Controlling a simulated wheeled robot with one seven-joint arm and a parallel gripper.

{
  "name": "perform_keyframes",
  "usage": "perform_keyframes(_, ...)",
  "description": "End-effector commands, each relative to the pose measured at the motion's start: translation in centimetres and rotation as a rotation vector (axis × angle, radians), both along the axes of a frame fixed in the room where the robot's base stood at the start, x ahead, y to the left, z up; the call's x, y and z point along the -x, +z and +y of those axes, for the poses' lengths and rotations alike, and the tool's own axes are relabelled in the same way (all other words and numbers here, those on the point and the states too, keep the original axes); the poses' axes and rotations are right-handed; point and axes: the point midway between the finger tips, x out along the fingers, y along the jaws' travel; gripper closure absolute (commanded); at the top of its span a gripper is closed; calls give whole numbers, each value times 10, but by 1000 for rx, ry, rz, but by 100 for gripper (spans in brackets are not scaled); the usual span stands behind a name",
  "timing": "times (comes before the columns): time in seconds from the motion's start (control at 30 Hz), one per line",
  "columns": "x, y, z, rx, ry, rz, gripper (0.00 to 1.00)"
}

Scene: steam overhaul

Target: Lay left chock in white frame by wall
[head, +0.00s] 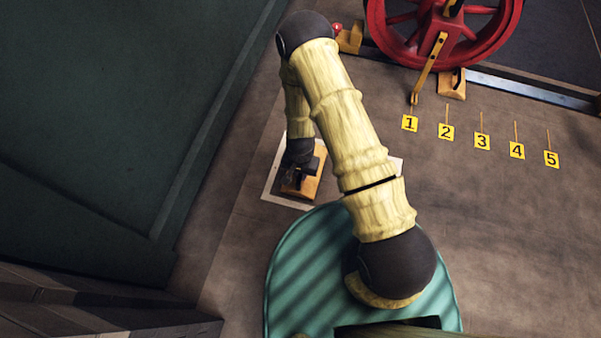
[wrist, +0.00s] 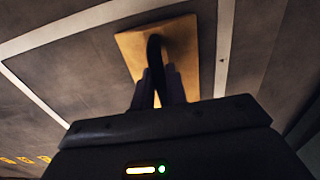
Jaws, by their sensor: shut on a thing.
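The left chock (head: 300,187) is a yellow-orange wooden block with a dark handle. It is inside the outline of the white frame (head: 268,190) on the floor by the wall. My gripper (head: 303,168) is over it. In the wrist view, the fingers (wrist: 159,85) are shut on the chock's dark upright handle, and the wooden base (wrist: 189,60) shows beyond them. White frame lines (wrist: 222,50) run on both sides of the base. I cannot tell whether the base touches the floor. My arm hides part of the frame in the head view.
A dark green wall (head: 120,100) stands at the left. A red spoked wheel (head: 445,30) is on a rail at the top, with another chock (head: 452,84) at it. Several numbered yellow markers (head: 447,132) lie on the floor at the right. Open floor lies below them.

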Motion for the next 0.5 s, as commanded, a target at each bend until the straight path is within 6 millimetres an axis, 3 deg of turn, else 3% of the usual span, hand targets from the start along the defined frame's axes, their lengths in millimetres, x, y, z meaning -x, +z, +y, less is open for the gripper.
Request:
perform_keyframes(0.3, -1, 0, 0, -1, 0, -1, 100)
perform_keyframes(0.33, -1, 0, 0, -1, 0, -1, 82)
perform_keyframes(0.4, 0, 0, 0, -1, 0, -1, 68)
perform_keyframes(0.43, 0, 0, 0, -1, 0, -1, 62)
perform_keyframes(0.5, 0, -1, 0, 0, 0, -1, 60)
